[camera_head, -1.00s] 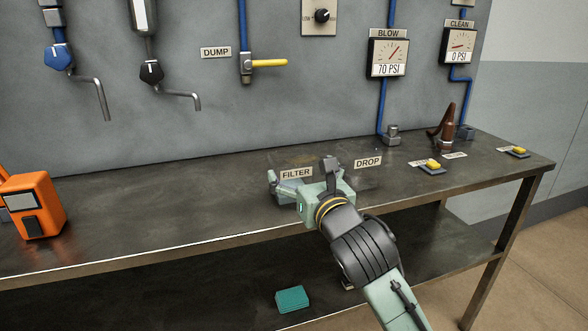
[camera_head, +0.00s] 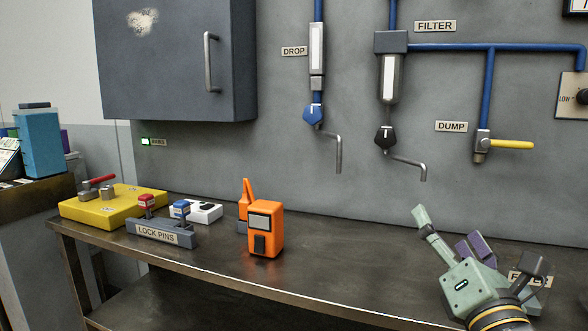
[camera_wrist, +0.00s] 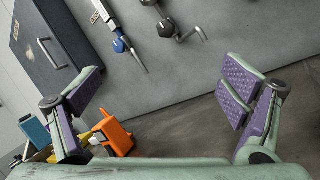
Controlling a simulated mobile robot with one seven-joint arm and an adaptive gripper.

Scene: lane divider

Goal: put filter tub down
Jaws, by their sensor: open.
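I cannot make out the filter tub in either current view. In the head view, a FILTER label (camera_head: 529,279) shows low on the right at the bench, partly covered by my gripper. My gripper (camera_head: 452,236) is above the right part of the bench, with its fingers spread. In the wrist view my gripper (camera_wrist: 160,100) is open wide, with purple pads on both sides and nothing between them. The dark metal bench (camera_head: 350,255) is bare to the left of the gripper.
An orange device (camera_head: 265,228) stands mid-bench, left of my gripper. Further left are the LOCK PINS rack (camera_head: 160,234), a white box (camera_head: 205,212) and a yellow box (camera_head: 105,207). A DUMP valve with a yellow handle (camera_head: 512,145) and bent spouts project from the wall.

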